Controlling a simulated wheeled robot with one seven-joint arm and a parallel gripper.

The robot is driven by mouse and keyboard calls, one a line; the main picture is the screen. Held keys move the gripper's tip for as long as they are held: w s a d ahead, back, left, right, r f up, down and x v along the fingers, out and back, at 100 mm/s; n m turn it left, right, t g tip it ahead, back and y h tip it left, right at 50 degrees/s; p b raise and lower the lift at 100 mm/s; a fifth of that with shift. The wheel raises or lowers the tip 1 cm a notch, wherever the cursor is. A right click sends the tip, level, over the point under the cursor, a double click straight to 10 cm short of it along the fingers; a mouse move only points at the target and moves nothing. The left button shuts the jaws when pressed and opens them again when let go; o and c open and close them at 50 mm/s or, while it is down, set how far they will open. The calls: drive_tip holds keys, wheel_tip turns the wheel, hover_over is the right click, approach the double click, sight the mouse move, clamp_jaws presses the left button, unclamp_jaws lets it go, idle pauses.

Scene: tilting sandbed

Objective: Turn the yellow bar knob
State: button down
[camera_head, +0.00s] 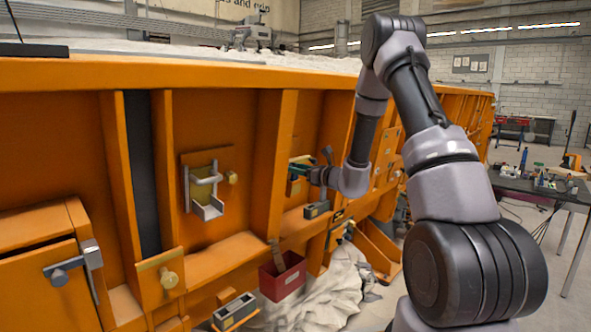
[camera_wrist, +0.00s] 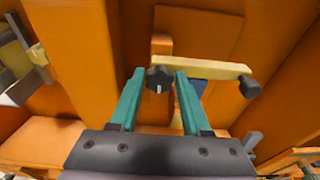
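A yellow bar (camera_wrist: 215,68) runs across the orange panel in the wrist view, tilted slightly down to the right. A dark star-shaped knob (camera_wrist: 159,79) with a pale mark sits at its left end, and a dark round knob (camera_wrist: 250,87) at its right end. My gripper (camera_wrist: 160,74) is open and empty, its teal fingers standing either side of the star knob in the picture; I cannot tell whether they touch it. In the head view my gripper (camera_head: 300,165) is at the orange wall, largely covering the bar. A yellow patch (camera_head: 293,187) shows just below the fingers.
Vertical orange ribs (camera_head: 273,150) flank the panel. A cluttered table (camera_head: 528,188) stands at right.

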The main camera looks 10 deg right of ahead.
idle(0.3)
drive_tip(key=shift+f+m+t+y, duration=0.2)
drive_tip(key=shift+m+t+y, duration=0.3)
drive_tip(key=shift+m, duration=5.35)
drive_tip(key=shift+f+m+t+y, duration=0.3)
drive_tip(key=shift+m+t, duration=0.2)
drive_tip(key=shift+m, duration=5.4)
drive_tip(key=shift+f+m+t+y, duration=0.15)
drive_tip(key=shift+m+t+y, duration=0.35)
drive_tip(key=shift+m, duration=5.35)
drive_tip(key=c, duration=0.8)
unclamp_jaws()
